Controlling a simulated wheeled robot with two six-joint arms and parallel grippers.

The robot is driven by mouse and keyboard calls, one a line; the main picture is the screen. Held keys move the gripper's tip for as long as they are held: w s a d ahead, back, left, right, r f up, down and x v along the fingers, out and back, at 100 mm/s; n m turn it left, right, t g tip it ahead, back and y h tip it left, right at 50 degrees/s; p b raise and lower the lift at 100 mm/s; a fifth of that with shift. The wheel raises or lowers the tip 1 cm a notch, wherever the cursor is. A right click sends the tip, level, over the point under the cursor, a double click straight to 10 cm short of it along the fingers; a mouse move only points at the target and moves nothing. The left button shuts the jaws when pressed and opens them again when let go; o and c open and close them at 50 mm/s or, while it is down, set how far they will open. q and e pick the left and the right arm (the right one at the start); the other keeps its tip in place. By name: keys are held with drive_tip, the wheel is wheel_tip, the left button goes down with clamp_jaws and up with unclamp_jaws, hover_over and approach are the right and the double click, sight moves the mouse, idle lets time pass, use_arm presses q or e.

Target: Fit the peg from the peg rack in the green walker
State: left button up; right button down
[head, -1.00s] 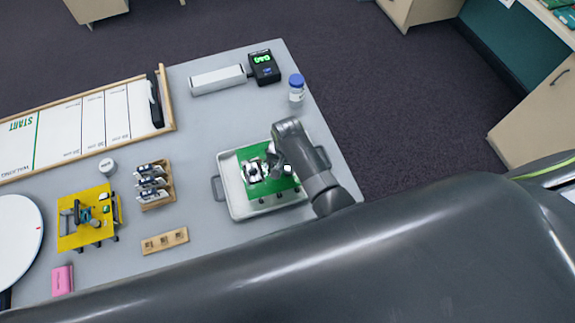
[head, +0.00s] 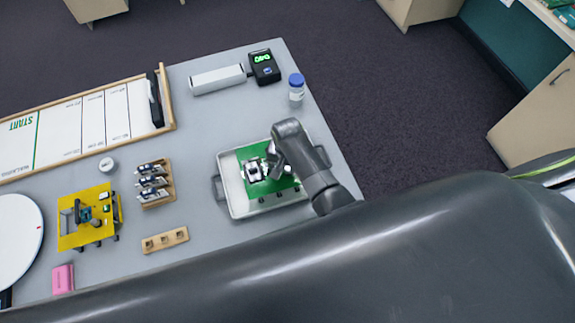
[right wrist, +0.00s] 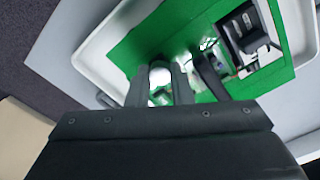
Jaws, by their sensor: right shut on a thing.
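The green walker (head: 284,183) lies in a white tray (head: 240,208) at the right of the table. It has a green plate with white and dark parts on top. My right gripper (head: 274,166) is over the middle of the plate. In the right wrist view my gripper's dark fingers (right wrist: 163,85) are shut on a small pale, rounded thing (right wrist: 160,76), probably the peg. Whether it sits in a hole is hidden. A wooden block with dark square recesses (head: 165,240), perhaps the peg rack, lies left of the tray. My left gripper is out of view.
A yellow walker (head: 72,240), a wooden holder with black-and-white modules (head: 156,203) and a pink block (head: 62,279) stand at the left. A blue-capped jar (head: 296,92) and a black display box (head: 264,70) stand behind the tray.

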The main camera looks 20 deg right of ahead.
idle(0.4)
drive_tip(key=c, duration=1.2)
unclamp_jaws()
drive_tip(key=shift+r, duration=3.7)
